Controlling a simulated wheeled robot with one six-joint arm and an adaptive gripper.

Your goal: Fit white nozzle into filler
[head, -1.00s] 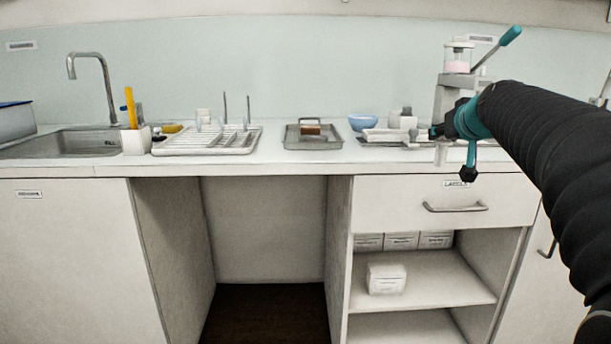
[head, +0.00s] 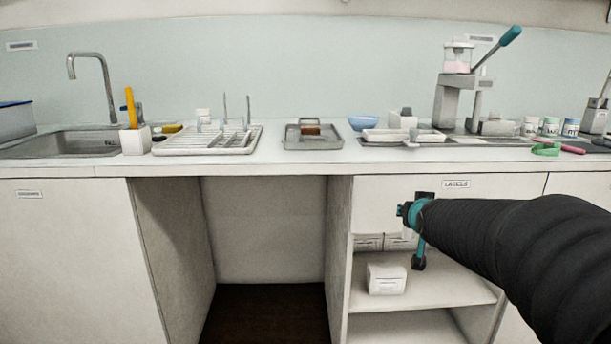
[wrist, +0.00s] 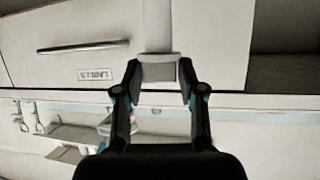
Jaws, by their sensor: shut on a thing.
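The filler (head: 452,103) stands at the back right of the counter in the head view. It is a grey stand with a clear cup of pink cream on top and a teal-handled lever raised to the right. My gripper (wrist: 158,72) is shut on a pale piece, taken as the white nozzle (wrist: 158,68), held between both fingertips in the wrist view. In the head view my gripper (head: 405,215) is in front of the drawer, below the counter edge and apart from the filler. The nozzle's shape is mostly hidden there.
On the counter are a white tray (head: 388,136), a blue bowl (head: 362,123), a metal tray (head: 290,141) and a dish rack (head: 175,147). Several jars and a green item (head: 546,149) lie right of the filler. Open shelves (head: 440,287) are below the drawer.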

